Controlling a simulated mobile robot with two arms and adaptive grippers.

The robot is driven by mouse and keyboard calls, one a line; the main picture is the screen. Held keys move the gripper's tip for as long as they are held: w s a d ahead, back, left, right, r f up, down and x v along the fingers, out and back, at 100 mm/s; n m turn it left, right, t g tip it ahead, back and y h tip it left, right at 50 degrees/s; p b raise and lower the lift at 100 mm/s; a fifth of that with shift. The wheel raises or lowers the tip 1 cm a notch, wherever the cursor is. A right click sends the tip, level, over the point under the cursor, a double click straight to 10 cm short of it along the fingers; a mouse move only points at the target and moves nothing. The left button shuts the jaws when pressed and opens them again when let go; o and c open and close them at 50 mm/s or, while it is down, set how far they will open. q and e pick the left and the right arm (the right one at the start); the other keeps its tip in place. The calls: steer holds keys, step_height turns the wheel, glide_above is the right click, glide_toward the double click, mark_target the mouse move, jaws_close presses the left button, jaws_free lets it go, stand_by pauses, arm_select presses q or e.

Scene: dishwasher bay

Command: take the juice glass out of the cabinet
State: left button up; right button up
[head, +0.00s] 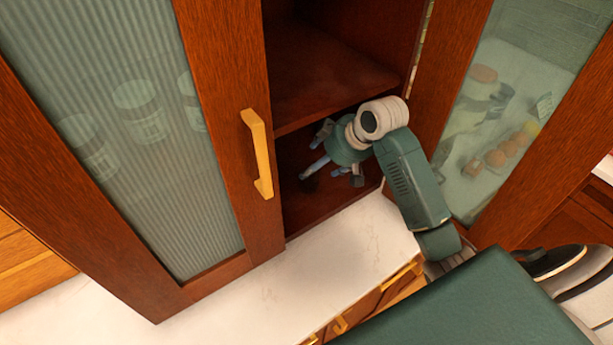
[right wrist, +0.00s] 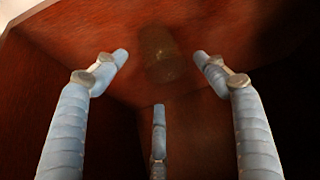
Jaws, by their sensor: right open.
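The juice glass (right wrist: 160,58) shows in the right wrist view as a dim, see-through brownish shape in the shadowed cabinet, ahead of my fingers and between their tips. My right gripper (head: 324,166) is inside the lower compartment of the cabinet (head: 330,75), below the shelf. Its three blue fingers are spread open and empty; in the right wrist view the gripper (right wrist: 160,75) has the glass beyond its fingertips, apparently not touching. I cannot make out the glass in the head view. My left gripper is not in view.
The left ribbed-glass door (head: 130,120) with a yellow handle (head: 258,153) is closed, with jars behind it. The right glass door (head: 500,110) stands open beside my arm. A white counter (head: 290,285) lies below. The upper shelf space looks empty.

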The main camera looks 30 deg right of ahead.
steer(key=p+x, duration=0.1)
steer(key=x, duration=0.1)
steer(key=p+x, duration=0.1)
steer(key=x, duration=0.1)
steer(key=shift+a+f, duration=0.25)
steer(key=shift+a, duration=0.05)
steer(key=shift+w+f, duration=0.15)
steer(key=shift+f, duration=0.25)
steer(key=c, duration=1.2)
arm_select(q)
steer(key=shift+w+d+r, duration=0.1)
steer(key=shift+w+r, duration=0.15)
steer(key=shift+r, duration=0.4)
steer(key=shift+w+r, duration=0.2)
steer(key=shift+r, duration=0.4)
arm_select(e)
steer(key=shift+r, duration=0.1)
